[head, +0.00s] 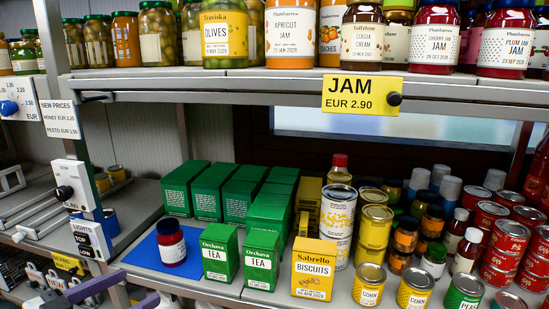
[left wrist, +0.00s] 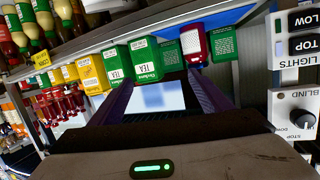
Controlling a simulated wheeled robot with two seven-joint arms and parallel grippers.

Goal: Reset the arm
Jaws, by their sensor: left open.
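My left gripper (head: 122,292) is at the bottom left of the head view, in front of the lower shelf, with purple fingers partly cut off by the frame. In the left wrist view its two purple fingers (left wrist: 162,84) stand apart with nothing held between them. A dark red jar with a white label (head: 171,241) stands upright on a blue mat (head: 146,262), beyond the gripper and apart from it. The jar also shows in the left wrist view (left wrist: 193,42), tilted by the camera's angle. My right gripper is in neither view.
Green tea boxes (head: 219,252), a yellow biscuits box (head: 314,268) and several cans stand on the lower shelf. The upper shelf edge (head: 220,85) with its jam sign (head: 362,94) overhangs them. A switch post (head: 82,190) stands at the left.

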